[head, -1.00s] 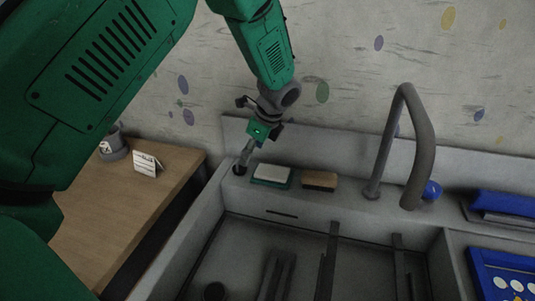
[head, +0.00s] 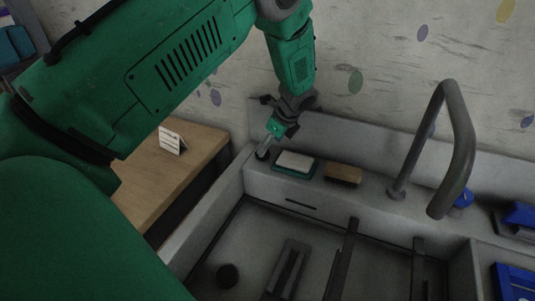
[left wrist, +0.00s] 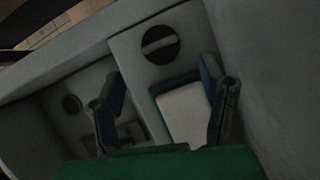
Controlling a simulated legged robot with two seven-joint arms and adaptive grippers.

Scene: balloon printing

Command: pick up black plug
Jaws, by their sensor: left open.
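The black plug (left wrist: 160,45) is a round dark disc with a raised bar across it, lying on the grey sink ledge in the left wrist view. In the head view the plug (head: 262,155) is a small dark spot at the ledge's left end, partly hidden by my gripper. My left gripper (head: 270,141) is open and empty, low over that end of the ledge. In the left wrist view its two fingers (left wrist: 163,85) are spread, with the plug beyond the tips. My right gripper is not in view.
A pale block in a green dish (head: 307,171) lies right of the plug, and a brown block (head: 343,174) beyond it. A curved tap (head: 460,150) rises farther right. The sink basin has a dark round drain (head: 227,276). A wooden table (head: 180,180) stands left.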

